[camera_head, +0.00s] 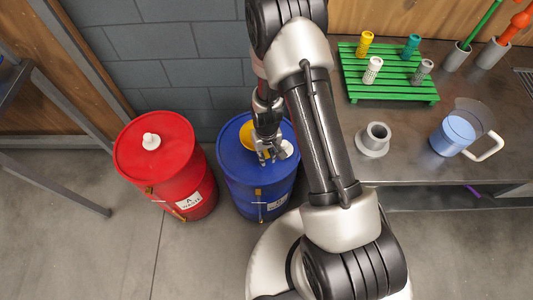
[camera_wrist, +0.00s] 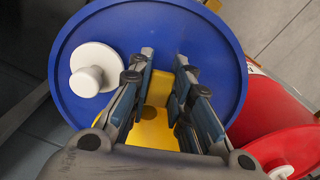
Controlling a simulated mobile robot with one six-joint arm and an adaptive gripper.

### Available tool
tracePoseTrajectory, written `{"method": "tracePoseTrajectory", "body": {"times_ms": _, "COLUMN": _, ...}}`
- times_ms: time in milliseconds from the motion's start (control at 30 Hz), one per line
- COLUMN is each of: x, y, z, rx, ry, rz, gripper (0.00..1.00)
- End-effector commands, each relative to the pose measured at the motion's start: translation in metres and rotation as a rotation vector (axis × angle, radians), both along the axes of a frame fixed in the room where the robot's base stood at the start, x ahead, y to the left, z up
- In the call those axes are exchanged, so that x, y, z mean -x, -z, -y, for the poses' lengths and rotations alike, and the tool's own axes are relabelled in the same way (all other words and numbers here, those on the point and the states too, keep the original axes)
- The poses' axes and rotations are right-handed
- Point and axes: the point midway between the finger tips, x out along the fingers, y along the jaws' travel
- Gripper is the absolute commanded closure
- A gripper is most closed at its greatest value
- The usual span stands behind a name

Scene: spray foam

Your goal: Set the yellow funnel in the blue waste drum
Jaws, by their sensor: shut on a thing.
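The yellow funnel (camera_head: 246,137) is at the top of the blue waste drum (camera_head: 228,163), partly behind my gripper (camera_head: 273,155). In the wrist view the funnel (camera_wrist: 152,131) lies under and between the fingers of my gripper (camera_wrist: 164,62), which is shut on its upright yellow tab. The blue drum's lid (camera_wrist: 215,50) fills the area below. The funnel's spout and the drum's opening are hidden, so I cannot tell whether the spout is inside. A white cap (camera_wrist: 93,69) sits on the lid beside the fingers; it also shows in the head view (camera_head: 287,148).
A red drum (camera_head: 158,150) with a white cap stands to the left. The metal bench (camera_head: 400,170) on the right carries a grey flanged piece (camera_head: 374,139), a jug (camera_head: 455,135) and a green rack (camera_head: 390,85). A grey block wall is behind the drums.

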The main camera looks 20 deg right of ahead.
Motion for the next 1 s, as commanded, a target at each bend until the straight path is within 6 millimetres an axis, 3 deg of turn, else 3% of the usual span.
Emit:
{"method": "tracePoseTrajectory", "body": {"times_ms": 267, "x": 0.0002, "y": 0.0074, "z": 0.0000, "rx": 0.000, "ry": 0.000, "rz": -0.001, "gripper": 1.00}}
{"method": "tracePoseTrajectory", "body": {"times_ms": 300, "x": 0.0002, "y": 0.0079, "z": 0.0000, "rx": 0.000, "ry": 0.000, "rz": 0.000, "gripper": 0.81}}
{"method": "tracePoseTrajectory", "body": {"times_ms": 633, "x": 0.0000, "y": 0.0072, "z": 0.0000, "rx": 0.000, "ry": 0.000, "rz": 0.000, "gripper": 0.59}}
{"method": "tracePoseTrajectory", "body": {"times_ms": 1000, "x": 0.0014, "y": 0.0072, "z": 0.0000, "rx": 0.000, "ry": 0.000, "rz": 0.000, "gripper": 0.58}}
